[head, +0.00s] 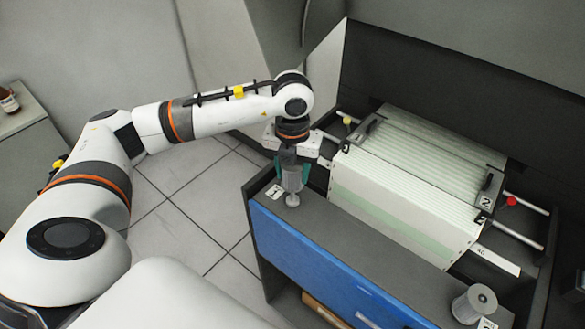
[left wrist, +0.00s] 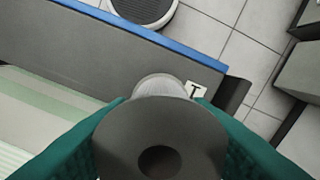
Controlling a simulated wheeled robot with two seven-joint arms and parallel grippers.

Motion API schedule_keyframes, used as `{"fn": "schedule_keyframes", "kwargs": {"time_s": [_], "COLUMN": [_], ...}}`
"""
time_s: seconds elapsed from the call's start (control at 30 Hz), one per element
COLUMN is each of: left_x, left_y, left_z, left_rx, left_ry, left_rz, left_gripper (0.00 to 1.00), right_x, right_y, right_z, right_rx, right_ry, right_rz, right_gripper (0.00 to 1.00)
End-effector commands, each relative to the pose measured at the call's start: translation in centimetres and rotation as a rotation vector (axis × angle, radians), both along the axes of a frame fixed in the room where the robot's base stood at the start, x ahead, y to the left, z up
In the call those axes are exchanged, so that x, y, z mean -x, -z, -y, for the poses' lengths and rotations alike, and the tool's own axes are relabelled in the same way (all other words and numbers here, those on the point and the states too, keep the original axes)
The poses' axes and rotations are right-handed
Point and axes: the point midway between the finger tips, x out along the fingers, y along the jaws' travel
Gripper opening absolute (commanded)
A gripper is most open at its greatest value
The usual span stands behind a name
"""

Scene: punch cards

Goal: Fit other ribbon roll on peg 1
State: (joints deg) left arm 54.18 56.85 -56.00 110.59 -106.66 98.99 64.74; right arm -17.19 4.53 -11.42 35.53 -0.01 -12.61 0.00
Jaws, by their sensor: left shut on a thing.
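My left gripper (head: 291,176) is shut on a grey ribbon roll (head: 292,181), its teal fingers on either side. It is upright over the left end of the cabinet top, beside the label 1. Another grey roll (head: 474,303) stands at the right end by label 2. My right gripper is out of view.
The grey cabinet top (head: 365,248) has a blue front (head: 310,262) and is clear between the two rolls. A long block of pale cards (head: 405,190) lies behind it, with metal rods, a yellow knob (head: 347,121) and a red knob (head: 512,201).

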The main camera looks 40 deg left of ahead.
Motion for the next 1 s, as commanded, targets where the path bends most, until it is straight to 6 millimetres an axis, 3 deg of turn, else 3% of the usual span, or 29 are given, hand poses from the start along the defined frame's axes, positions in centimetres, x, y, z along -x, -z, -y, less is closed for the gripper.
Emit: {"fn": "schedule_keyframes", "kwargs": {"time_s": [1.0], "left_x": [0.0], "left_y": [2.1], "left_z": [0.0], "left_rx": [0.001], "left_ry": [0.000], "left_rz": [0.000], "left_gripper": [0.20], "right_x": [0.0], "right_y": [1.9], "right_z": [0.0], "right_rx": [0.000], "right_ry": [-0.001], "right_rz": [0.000], "right_gripper": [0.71]}}
